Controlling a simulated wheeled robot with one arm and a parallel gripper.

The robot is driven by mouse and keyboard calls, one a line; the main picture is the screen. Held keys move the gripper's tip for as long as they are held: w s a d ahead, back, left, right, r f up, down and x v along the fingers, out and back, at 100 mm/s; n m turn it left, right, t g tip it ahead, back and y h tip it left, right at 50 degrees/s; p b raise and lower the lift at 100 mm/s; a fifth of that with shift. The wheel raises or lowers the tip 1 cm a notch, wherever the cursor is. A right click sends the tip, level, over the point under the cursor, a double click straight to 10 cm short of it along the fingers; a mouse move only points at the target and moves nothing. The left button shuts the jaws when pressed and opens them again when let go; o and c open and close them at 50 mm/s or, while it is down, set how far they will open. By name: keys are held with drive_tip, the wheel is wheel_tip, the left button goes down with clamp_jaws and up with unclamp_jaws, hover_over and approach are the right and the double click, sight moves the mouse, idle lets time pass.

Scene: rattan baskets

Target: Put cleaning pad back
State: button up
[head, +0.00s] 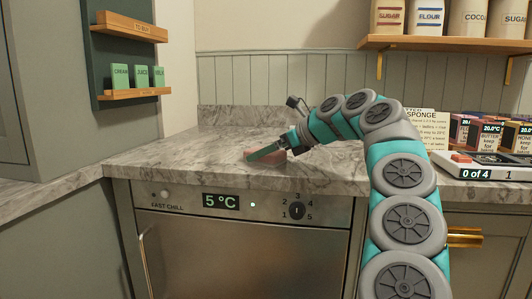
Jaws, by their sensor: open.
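A reddish-pink block (265,157), which looks like the cleaning pad, lies on the marble countertop left of my arm. The gripper is open. It partly hides the block, and I cannot tell whether the fingers touch it.
A pale tray (490,172) marked "0 of 4" stands at the right, with a small red block (461,158) on it and labelled boxes (490,132) behind. A sponge card (412,120) stands behind my arm. The counter's left side is clear.

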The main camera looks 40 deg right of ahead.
drive_tip(key=shift+r, duration=0.2)
drive_tip(key=v, duration=1)
drive_tip(key=shift+s+d+r+p, duration=0.2)
drive_tip(key=shift+s+d+p, duration=0.05)
drive_tip(key=shift+s+p, duration=0.1)
drive_tip(key=shift+s+r, duration=0.2)
drive_tip(key=shift+s, duration=0.3)
